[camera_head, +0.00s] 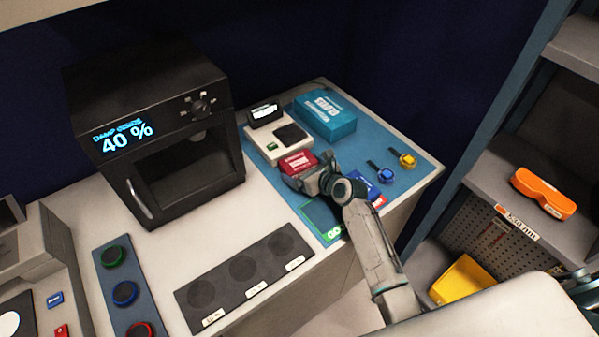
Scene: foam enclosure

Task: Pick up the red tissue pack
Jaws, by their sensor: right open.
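The red tissue pack (297,162) is a small red block with pale lettering. It lies on the blue mat (364,136), in front of the white device with a dark pad. My right gripper (303,179) is at the near side of the pack and hides its lower edge. The gripper is open; whether its fingers straddle or touch the pack I cannot tell.
A teal glove box (325,117) and the white device (278,138) stand behind the pack. Blue (385,176) and yellow (407,160) round items lie to the right. A black oven-like box (165,167) stands at left.

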